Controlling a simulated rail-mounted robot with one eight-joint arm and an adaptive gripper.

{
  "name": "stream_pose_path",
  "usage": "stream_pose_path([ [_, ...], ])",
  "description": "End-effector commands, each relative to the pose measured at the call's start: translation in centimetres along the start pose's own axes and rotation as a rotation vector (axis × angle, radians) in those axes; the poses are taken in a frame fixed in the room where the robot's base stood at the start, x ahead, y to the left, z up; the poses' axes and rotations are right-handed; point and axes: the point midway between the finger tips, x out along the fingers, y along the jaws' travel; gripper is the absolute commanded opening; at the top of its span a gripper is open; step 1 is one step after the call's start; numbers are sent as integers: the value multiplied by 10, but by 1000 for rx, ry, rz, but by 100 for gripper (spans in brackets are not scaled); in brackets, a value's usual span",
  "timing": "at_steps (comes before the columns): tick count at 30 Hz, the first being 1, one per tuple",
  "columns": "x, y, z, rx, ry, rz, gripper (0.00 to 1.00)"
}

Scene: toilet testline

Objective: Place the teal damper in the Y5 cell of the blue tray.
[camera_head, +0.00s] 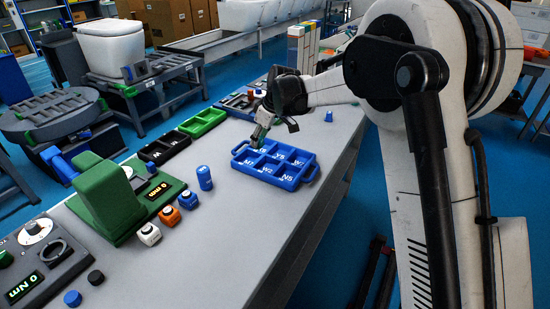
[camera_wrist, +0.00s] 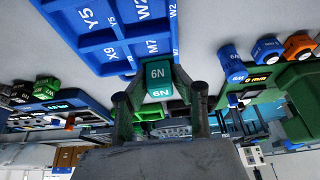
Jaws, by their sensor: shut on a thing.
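The teal damper (camera_wrist: 158,76), marked 6N, is between the two fingers of my gripper (camera_wrist: 160,92), which is shut on it. The blue tray (camera_wrist: 108,58) lies just beyond it in the wrist view, with the M7 label closest to the damper. The Y5 label (camera_wrist: 86,18) shows at the upper left, apart from the damper. In the head view, my gripper (camera_head: 257,136) is at the far left end of the blue tray (camera_head: 272,178). The damper is hard to make out there, and I cannot tell its height above the tray.
A green tester (camera_head: 110,200) stands left of the tray, with blue (camera_head: 188,199), orange (camera_head: 169,215) and white (camera_head: 148,234) pieces beside it. A blue cylinder (camera_head: 204,178) stands nearer the tray. Green (camera_head: 203,122) and black (camera_head: 164,147) trays lie behind. The grey bench front is mostly clear.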

Motion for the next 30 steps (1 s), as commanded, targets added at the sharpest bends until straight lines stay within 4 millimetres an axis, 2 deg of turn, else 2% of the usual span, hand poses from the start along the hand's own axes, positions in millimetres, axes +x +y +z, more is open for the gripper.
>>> stream_pose_path([
  [9, 30, 61, 26, 3, 0, 1, 0],
  [15, 46, 94, 40, 2, 0, 1, 0],
  [18, 50, 103, 44, 0, 0, 0, 0],
  [23, 55, 107, 47, -1, 0, 0, 0],
  [30, 82, 107, 58, -1, 0, 0, 0],
])
